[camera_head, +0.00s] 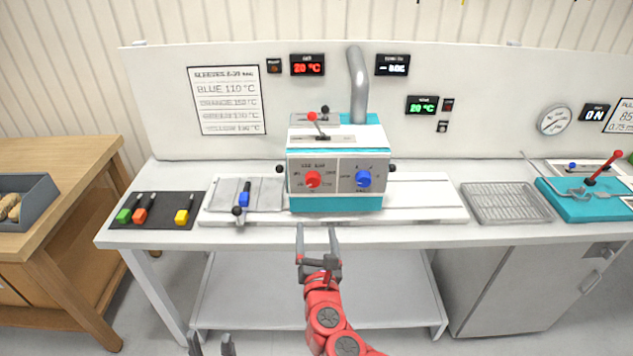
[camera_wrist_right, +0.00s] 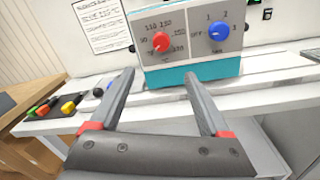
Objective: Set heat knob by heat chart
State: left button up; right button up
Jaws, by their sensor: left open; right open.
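The heat chart (camera_head: 226,100) hangs on the white back panel and lists sleeve colours with temperatures; its top row reads BLUE 110 °C. The red heat knob (camera_head: 313,180) is on the left half of the front panel of a white and teal machine (camera_head: 337,201). It also shows in the right wrist view (camera_wrist_right: 161,42), with numbers around it. A blue knob (camera_head: 363,179) sits to its right. My right gripper (camera_head: 317,228) is open and empty, below and in front of the machine, apart from the knobs. My left gripper (camera_head: 212,342) is open at the bottom edge.
A black mat (camera_head: 164,222) with green, orange and yellow-headed tools lies at the bench's left. A blue-handled slide (camera_head: 243,199) stands beside the machine. A wire rack (camera_head: 506,203) and teal press (camera_head: 590,196) stand at right.

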jog(key=p, duration=0.2)
send_near(314, 183)
jog(key=w, duration=0.7)
jog(key=shift+w+a+r, duration=0.15)
jog(key=shift+w+a, duration=0.05)
jog(key=shift+w, duration=0.05)
jog(key=shift+w+a+b, duration=0.15)
jog(key=shift+w+b, duration=0.2)
jog(key=shift+w, duration=0.3)
jog(key=shift+c, duration=0.2)
grip_shut()
